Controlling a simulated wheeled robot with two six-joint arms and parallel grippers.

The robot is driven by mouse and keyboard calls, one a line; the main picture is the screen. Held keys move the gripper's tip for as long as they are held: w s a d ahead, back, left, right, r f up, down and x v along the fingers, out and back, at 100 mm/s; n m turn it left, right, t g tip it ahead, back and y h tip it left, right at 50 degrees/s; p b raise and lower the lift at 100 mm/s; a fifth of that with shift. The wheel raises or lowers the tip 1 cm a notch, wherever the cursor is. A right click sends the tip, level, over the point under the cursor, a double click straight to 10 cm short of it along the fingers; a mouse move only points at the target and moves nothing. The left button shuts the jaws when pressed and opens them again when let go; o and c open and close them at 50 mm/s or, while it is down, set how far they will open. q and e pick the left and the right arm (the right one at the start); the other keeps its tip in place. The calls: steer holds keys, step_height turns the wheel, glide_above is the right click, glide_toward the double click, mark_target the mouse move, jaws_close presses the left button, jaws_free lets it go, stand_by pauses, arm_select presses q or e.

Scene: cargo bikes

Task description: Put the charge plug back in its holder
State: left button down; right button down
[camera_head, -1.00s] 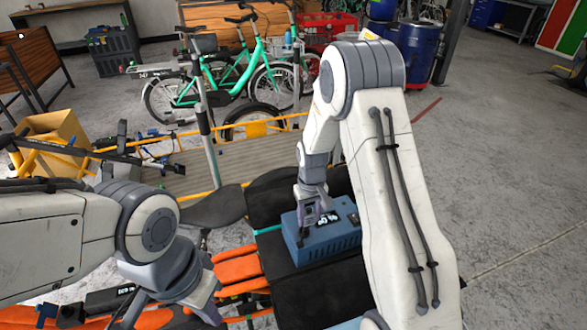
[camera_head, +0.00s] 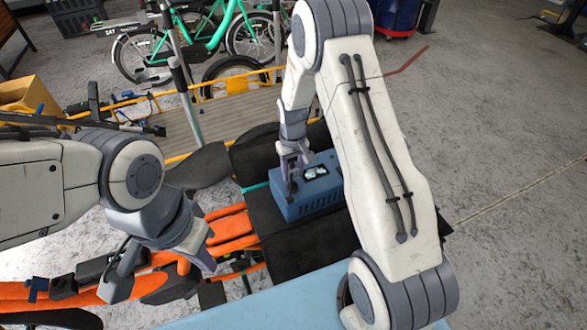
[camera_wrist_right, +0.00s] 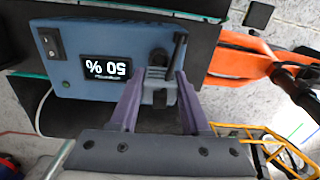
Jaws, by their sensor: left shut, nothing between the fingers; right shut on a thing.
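A blue charger box (camera_head: 318,196) with a small lit display sits on a black surface. In the right wrist view the box (camera_wrist_right: 75,80) shows a display reading 50 %, upside down. My right gripper (camera_head: 291,185) is at the box's near left end. In the right wrist view its fingers (camera_wrist_right: 158,88) are shut on a small grey-and-black piece, apparently the charge plug (camera_wrist_right: 156,76), against the box's end. The fingers partly hide it, and I cannot tell whether it is seated in a holder. My left gripper (camera_head: 160,282) is shut and empty above the orange frame.
Orange bike frame parts (camera_head: 232,226) lie left of the charger. A dark bike saddle (camera_head: 200,166) stands close behind them. A light blue surface (camera_head: 280,306) is at the front. Green bikes (camera_head: 205,40) stand behind. The grey floor on the right is clear.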

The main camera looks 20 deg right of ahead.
mark_target(294, 179)
steer(key=shift+r, duration=0.1)
steer(key=shift+s+d, duration=0.1)
steer(key=shift+s, duration=0.1)
steer(key=shift+f+b, duration=0.95)
steer(key=shift+f, duration=0.9)
steer(key=shift+c, duration=1.4)
jaws_free()
step_height(294, 179, up, 11)
steer(key=shift+f, duration=0.2)
